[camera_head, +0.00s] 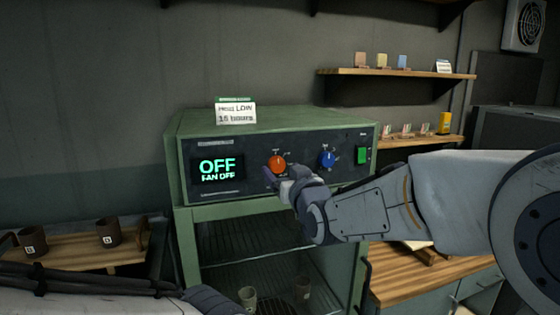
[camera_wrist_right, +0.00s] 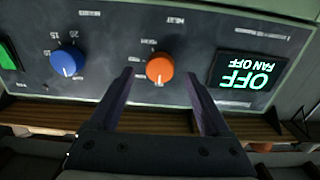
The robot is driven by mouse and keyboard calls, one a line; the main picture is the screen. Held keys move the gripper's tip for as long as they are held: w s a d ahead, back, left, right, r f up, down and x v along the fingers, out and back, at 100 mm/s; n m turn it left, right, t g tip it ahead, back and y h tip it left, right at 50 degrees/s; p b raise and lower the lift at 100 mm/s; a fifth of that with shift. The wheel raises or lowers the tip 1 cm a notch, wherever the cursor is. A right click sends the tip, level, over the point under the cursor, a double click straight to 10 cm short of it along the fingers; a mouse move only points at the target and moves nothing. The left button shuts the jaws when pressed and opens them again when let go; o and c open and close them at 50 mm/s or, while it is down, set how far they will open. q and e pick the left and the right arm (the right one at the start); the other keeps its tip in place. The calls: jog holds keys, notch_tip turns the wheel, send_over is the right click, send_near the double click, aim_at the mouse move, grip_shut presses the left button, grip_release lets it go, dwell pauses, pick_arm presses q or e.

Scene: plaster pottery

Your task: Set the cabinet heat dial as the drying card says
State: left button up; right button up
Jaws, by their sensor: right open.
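The green drying cabinet (camera_head: 190,190) has a dark control panel. The orange heat dial (camera_head: 278,164) sits beside a lit display (camera_head: 217,170) reading OFF, FAN OFF. The orange dial (camera_wrist_right: 160,68) also shows in the right wrist view, its pointer mark at the picture's lower edge of the knob.
A blue dial (camera_head: 327,158) and a green switch (camera_head: 362,155) sit right of the orange dial. Cups (camera_head: 248,297) stand inside the cabinet. Dark mugs (camera_head: 108,232) stand on a board at left. Shelves (camera_head: 395,72) with small tiles are at right.

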aim_at(277, 165)
jog(key=shift+x, duration=1.1)
grip_shut()
jog(key=shift+f+m+b, duration=0.15)
jog(key=shift+m+b, duration=0.35)
jog(key=shift+b, duration=0.15)
jog(key=m+b, duration=0.6)
jog(key=b, duration=0.2)
jog(key=shift+f, duration=0.1)
jog(key=shift+m+b, duration=1.5)
jog(key=shift+b, duration=0.05)
